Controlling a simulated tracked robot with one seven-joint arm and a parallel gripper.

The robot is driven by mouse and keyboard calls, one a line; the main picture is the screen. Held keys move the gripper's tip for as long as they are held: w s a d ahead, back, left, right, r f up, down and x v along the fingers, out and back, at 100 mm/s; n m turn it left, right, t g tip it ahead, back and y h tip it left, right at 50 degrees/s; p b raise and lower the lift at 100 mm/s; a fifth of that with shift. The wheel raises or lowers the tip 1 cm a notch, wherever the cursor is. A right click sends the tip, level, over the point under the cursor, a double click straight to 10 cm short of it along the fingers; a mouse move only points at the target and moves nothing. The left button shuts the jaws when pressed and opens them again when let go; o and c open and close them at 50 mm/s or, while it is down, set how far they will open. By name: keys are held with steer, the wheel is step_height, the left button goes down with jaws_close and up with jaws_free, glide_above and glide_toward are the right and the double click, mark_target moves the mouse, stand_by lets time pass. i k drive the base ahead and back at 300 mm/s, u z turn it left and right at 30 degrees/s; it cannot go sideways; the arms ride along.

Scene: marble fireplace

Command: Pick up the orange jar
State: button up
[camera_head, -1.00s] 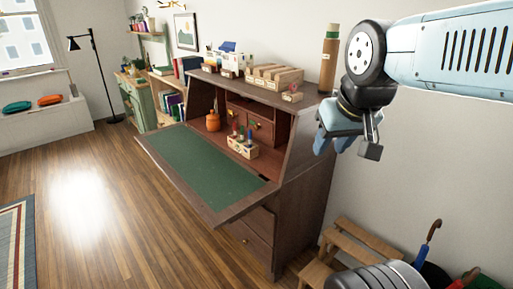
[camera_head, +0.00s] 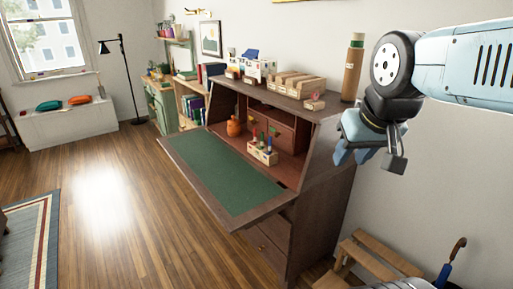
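The orange jar (camera_head: 233,127) is a small rounded jar. It stands upright at the back of the desk's open interior, at the left end of the cubby area. My gripper (camera_head: 352,156) hangs at the right, in front of the wall and to the right of the desk, well apart from the jar. Its light blue fingers point down with a gap between them, and nothing shows in them.
The drop-front desk (camera_head: 172,154) has its green-topped leaf folded down. A wooden holder (camera_head: 262,156) with colored items stands right of the jar. Boxes (camera_head: 288,82) and a tall cylinder (camera_head: 353,68) stand on top. A wooden step stool (camera_head: 375,262) is lower right.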

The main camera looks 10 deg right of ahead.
mark_target(233, 130)
steer(key=k, duration=1.15)
steer(key=u, duration=0.85)
steer(key=i, duration=1.15)
steer(key=u, duration=0.9)
steer(key=i, duration=2.25)
steer(key=z, duration=1.15)
steer(key=i, duration=0.8)
steer(key=z, duration=0.65)
